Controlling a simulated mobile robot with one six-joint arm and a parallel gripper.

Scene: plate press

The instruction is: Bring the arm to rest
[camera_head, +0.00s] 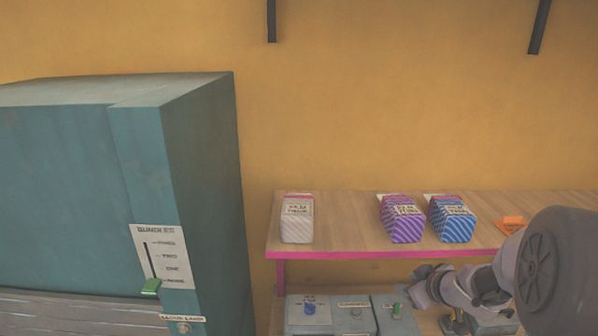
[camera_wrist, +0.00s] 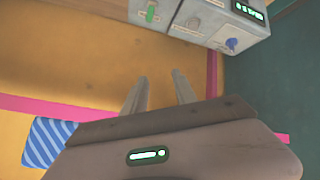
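My gripper (camera_wrist: 162,88) shows in the wrist view with its two pale fingers spread apart. Nothing is between them; below them is the tan floor or wall surface, which I cannot tell apart. In the head view my grey arm reaches in from the right, bent in front of the wooden shelf (camera_head: 345,210). The fingertips cannot be made out clearly there. The control boxes (camera_wrist: 200,22) lie beyond the fingers in the wrist view, apart from them.
A white striped bag (camera_head: 297,220), a purple striped bag (camera_head: 403,222) and a blue striped bag (camera_head: 453,222) stand on the shelf, with an orange item (camera_head: 512,224) at right. Control boxes (camera_head: 352,316) sit below. A large teal machine (camera_head: 205,180) with a green slider (camera_head: 151,287) fills the left.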

